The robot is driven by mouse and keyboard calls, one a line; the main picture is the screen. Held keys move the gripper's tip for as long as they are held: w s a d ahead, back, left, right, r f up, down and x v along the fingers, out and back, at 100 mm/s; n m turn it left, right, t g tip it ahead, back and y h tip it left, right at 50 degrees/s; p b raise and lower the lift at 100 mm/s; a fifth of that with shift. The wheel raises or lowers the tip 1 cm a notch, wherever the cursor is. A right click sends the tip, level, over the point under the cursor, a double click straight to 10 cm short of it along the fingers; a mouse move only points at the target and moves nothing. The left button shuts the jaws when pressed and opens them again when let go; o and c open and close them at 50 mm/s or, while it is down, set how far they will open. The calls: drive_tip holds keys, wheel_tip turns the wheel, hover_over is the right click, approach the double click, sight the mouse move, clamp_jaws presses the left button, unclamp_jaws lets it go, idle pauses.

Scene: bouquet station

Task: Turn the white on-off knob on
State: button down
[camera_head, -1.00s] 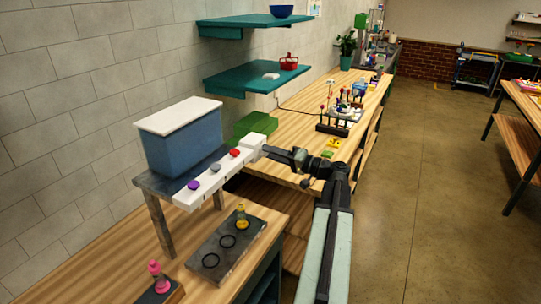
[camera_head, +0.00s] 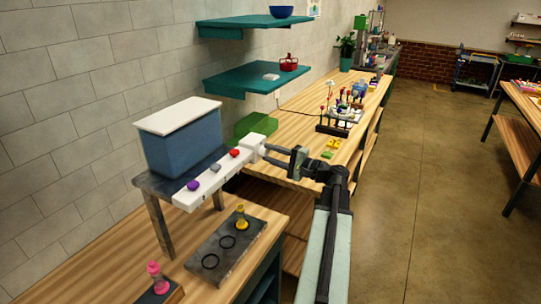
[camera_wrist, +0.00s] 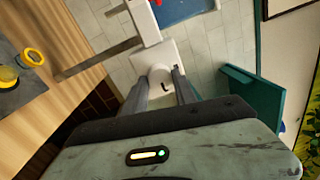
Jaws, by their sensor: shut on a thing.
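The white on-off knob (camera_head: 262,150) sits on the square white end of a white bar (camera_head: 205,190) at the front of the blue tank. In the wrist view the knob (camera_wrist: 160,74) is a round white cylinder with a small dark mark on its face. My gripper (camera_head: 267,152) reaches it from the right. In the wrist view the two fingers of my gripper (camera_wrist: 163,82) lie on either side of the knob and are shut on it. The fingertips partly hide its sides.
The blue tank (camera_head: 183,143) with a white lid stands on a dark stand. A green box (camera_head: 256,125) is behind the bar. Teal shelves (camera_head: 258,78) hang above.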

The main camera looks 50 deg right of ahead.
idle(0.5)
drive_tip(key=c, duration=1)
unclamp_jaws()
drive_tip(key=shift+s, duration=0.1)
drive_tip(key=v, duration=0.7)
drive_tip(key=shift+s+b, duration=0.3)
drive_tip(key=shift+s, duration=0.05)
drive_tip(key=shift+d, duration=0.15)
